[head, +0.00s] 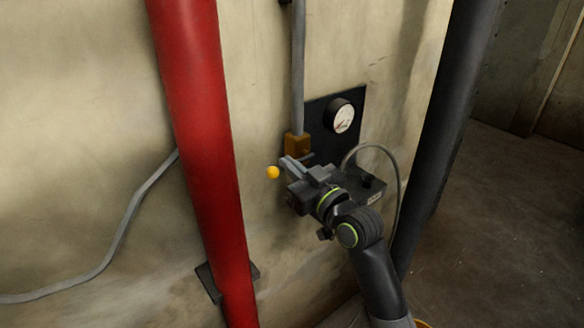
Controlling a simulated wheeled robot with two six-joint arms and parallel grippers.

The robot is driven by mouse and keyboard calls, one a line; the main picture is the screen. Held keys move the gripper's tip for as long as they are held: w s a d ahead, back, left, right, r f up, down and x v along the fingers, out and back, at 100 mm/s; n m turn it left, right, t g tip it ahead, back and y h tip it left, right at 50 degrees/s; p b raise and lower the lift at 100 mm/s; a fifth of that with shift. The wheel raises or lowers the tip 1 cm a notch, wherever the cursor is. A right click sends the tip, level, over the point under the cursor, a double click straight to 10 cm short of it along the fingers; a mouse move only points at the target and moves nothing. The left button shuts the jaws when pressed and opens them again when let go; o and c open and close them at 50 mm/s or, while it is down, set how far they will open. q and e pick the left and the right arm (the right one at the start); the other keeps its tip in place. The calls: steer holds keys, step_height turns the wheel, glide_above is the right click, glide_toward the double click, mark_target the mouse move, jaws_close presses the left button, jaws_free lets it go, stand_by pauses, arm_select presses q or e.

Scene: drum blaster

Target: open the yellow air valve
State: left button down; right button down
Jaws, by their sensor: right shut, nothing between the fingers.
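The air valve has a brass-yellow body (297,146) at the lower end of a grey vertical pipe, on a dark panel on the wall. A small round yellow knob (273,172) shows just left of my right gripper's fingertips; how it joins the valve is hidden. My right gripper (287,164) is shut and empty, in front of the panel just below the brass body. Whether its fingers touch the valve or knob, I cannot tell. My left gripper is not in view.
A round white gauge (342,117) sits on the panel, right of the valve. A thick red pipe (200,130) stands to the left and a dark pipe (440,130) to the right. A thin hose (392,170) loops beside my right arm. Open floor (500,230) lies at right.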

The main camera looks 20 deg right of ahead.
steer(key=shift+f, duration=0.15)
steer(key=w+d+f+n+g+y+b, duration=0.1)
steer(key=f+n+b, duration=0.3)
steer(key=n+b, duration=0.5)
steer(key=d+f+n+g+b, duration=0.1)
steer(key=d+f+n+b, duration=0.2)
steer(key=n+b, duration=0.6)
steer(key=f+b, duration=0.1)
steer(key=b, duration=0.2)
steer(key=shift+w+d+y, duration=0.4)
steer(key=shift+d, duration=0.1)
stand_by(0.3)
